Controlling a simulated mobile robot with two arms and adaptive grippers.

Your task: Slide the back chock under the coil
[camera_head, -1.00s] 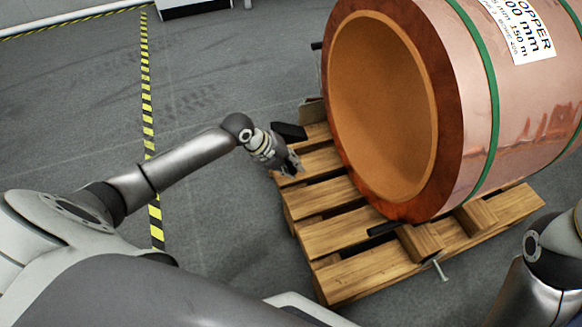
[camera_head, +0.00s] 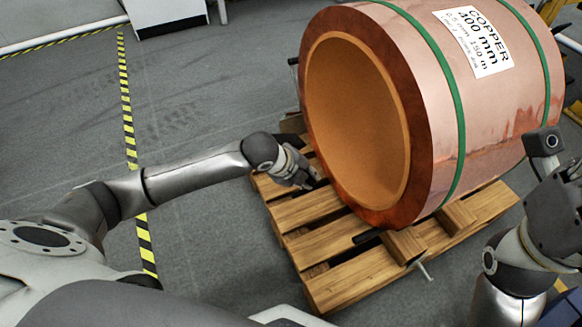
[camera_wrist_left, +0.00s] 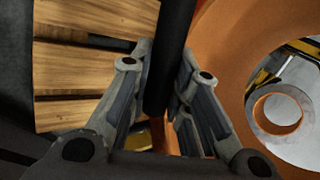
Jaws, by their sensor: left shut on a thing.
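The copper coil (camera_head: 425,120) lies on its side on a wooden pallet (camera_head: 345,285), its open bore facing me. My left gripper (camera_head: 310,181) is at the pallet's left side, close to the coil's lower left rim. In the left wrist view it is shut on a black bar (camera_wrist_left: 166,70), which looks like a chock's handle. The back chock's wooden body is not clearly visible; the gripper and coil hide that area. A front wooden chock (camera_head: 405,246) with a black handle end (camera_head: 367,236) sits under the near side. My right arm shows at the right, its fingers unclear.
Another wooden block (camera_head: 456,217) is by the coil's near underside. A metal rod (camera_head: 424,270) sticks out near the front chock. A yellow and black floor line (camera_head: 128,130) runs on the left.

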